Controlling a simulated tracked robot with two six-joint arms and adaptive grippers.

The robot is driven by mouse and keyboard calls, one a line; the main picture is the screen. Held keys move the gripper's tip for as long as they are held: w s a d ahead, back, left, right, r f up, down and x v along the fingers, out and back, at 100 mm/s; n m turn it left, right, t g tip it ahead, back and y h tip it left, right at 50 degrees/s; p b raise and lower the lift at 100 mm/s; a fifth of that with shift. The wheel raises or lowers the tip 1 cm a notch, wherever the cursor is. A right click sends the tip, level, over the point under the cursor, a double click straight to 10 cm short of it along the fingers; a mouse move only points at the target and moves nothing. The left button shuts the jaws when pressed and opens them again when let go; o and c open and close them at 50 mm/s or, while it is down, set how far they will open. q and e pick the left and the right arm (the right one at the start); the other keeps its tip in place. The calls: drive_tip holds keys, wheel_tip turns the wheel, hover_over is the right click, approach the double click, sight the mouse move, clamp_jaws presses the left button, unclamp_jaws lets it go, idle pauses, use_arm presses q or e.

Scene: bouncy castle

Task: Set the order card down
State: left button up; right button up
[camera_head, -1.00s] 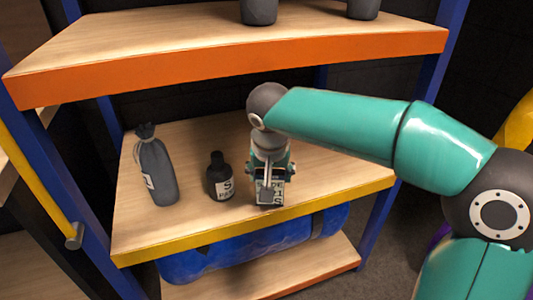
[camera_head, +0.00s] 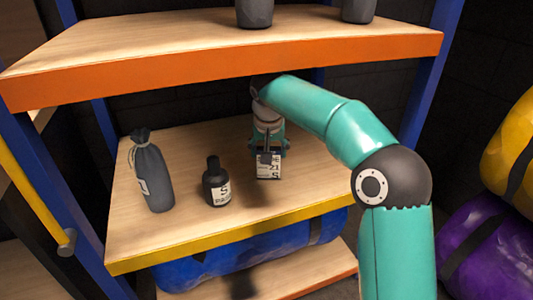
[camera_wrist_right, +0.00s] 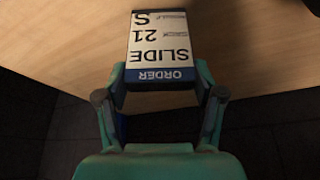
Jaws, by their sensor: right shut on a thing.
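The order card (camera_head: 268,166) is a small white card with black print, over the middle shelf (camera_head: 300,187). It also shows in the right wrist view (camera_wrist_right: 158,38), with a blue "ORDER" band and the words "SLIDE 21 S" upside down. My right gripper (camera_head: 268,152) is shut on the card's blue-banded end; the fingers (camera_wrist_right: 160,82) sit at either side of it. A dark shadow lies on the wood in front of the card. I cannot tell whether the card touches the shelf. My left gripper is not in view.
A black bottle (camera_head: 216,183) with a white label stands left of the card. A grey tied bag (camera_head: 151,177) stands further left. The orange-edged upper shelf (camera_head: 230,71) hangs above my right arm. Bare wood lies right of the card.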

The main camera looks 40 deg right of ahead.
drive_tip(key=shift+f, duration=0.15)
drive_tip(key=o, duration=1.5)
drive_tip(key=shift+o, duration=0.2)
drive_tip(key=shift+r+p, duration=0.45)
drive_tip(key=shift+r, duration=0.05)
drive_tip(key=shift+s+a+r+p, duration=0.15)
drive_tip(key=shift+s+r+p, duration=0.05)
drive_tip(key=shift+r+p, duration=0.25)
drive_tip(key=s+a, duration=0.7)
drive_tip(key=s, duration=0.2)
drive_tip(key=shift+s+f, duration=0.3)
drive_tip(key=shift+s, duration=0.05)
